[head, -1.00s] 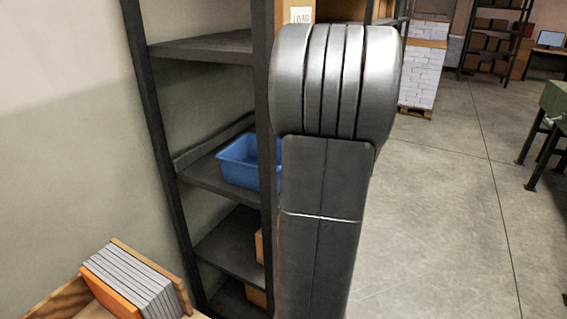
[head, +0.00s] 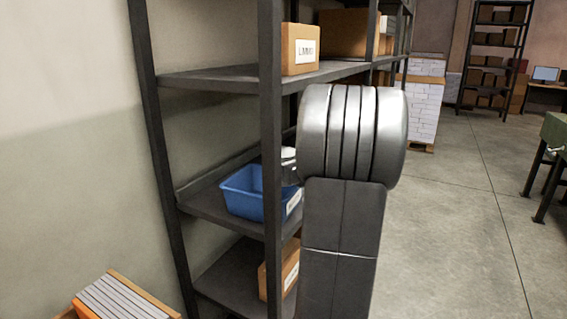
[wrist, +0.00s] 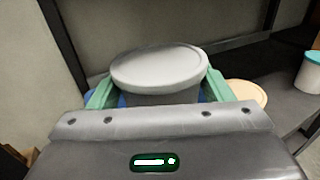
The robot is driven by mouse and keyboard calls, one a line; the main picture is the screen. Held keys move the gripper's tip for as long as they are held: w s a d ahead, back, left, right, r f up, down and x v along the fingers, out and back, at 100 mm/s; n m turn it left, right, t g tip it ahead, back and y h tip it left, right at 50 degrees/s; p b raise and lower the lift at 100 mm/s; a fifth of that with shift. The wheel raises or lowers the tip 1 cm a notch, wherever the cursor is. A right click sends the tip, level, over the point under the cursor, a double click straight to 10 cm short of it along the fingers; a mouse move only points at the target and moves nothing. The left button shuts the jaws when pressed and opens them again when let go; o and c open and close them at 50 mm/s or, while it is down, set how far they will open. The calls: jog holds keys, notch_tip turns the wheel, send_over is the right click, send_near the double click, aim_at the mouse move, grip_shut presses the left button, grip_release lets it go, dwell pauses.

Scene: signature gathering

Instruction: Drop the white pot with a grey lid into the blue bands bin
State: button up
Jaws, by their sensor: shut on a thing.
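The pot with a grey lid (wrist: 160,68) is between the green fingers of my gripper (wrist: 160,88) in the wrist view. The gripper is shut on it, and the lid faces the camera. Most of the pot's body is hidden below the lid. The blue bin (head: 243,193) stands on a middle shelf in the head view, partly behind a shelf post. Bits of blue show beside the fingers in the wrist view, so the pot appears over or near the bin. In the head view my arm hides the pot and fingers; only a pale part shows above the bin.
A tub with a teal lid (wrist: 309,72) stands on the shelf to the right. A cream round lid (wrist: 247,93) is close beside the right finger. The dark shelf post (head: 271,130) stands in front of the bin. A labelled cardboard box (head: 300,48) is on the shelf above.

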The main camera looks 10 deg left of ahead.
jog(key=shift+f+b, duration=0.5)
jog(key=shift+f, duration=0.1)
jog(key=o, duration=1.4)
jog(key=shift+s, duration=0.1)
jog(key=shift+d+r+p, duration=0.1)
jog(key=shift+r+p, duration=0.6)
jog(key=shift+r, duration=0.1)
jog(key=b+v, duration=0.1)
jog(key=v, duration=1.1)
jog(key=shift+f, duration=0.15)
jog(key=shift+a, duration=0.2)
